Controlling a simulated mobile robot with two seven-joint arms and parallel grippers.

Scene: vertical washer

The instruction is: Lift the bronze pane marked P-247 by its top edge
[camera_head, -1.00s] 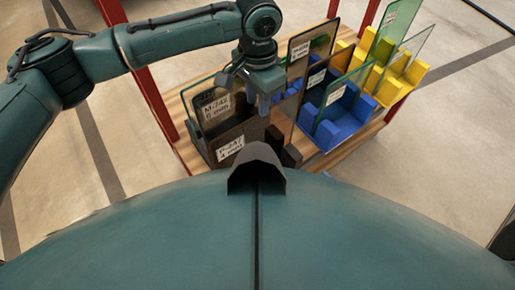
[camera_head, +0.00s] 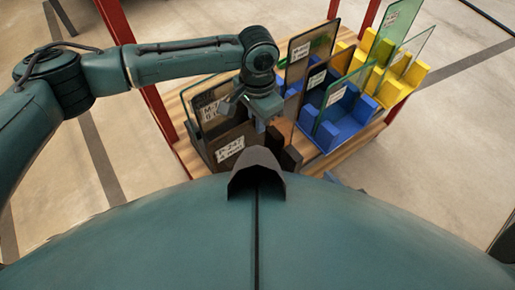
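The bronze pane marked P-247 (camera_head: 218,156) stands upright at the near left of the wooden-topped rack, its white label facing me. My own body hides its lower part. My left gripper (camera_head: 246,113) points down just above its top edge, with its fingers apart. I cannot tell whether they touch the pane. The gripper partly covers the label of the clear pane marked M-742 (camera_head: 197,99) behind it. My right gripper is not in view.
Further right are a blue slotted holder (camera_head: 345,125) and a yellow one (camera_head: 388,90) with clear panes. Red posts (camera_head: 157,112) edge the rack. Floor to the right is clear.

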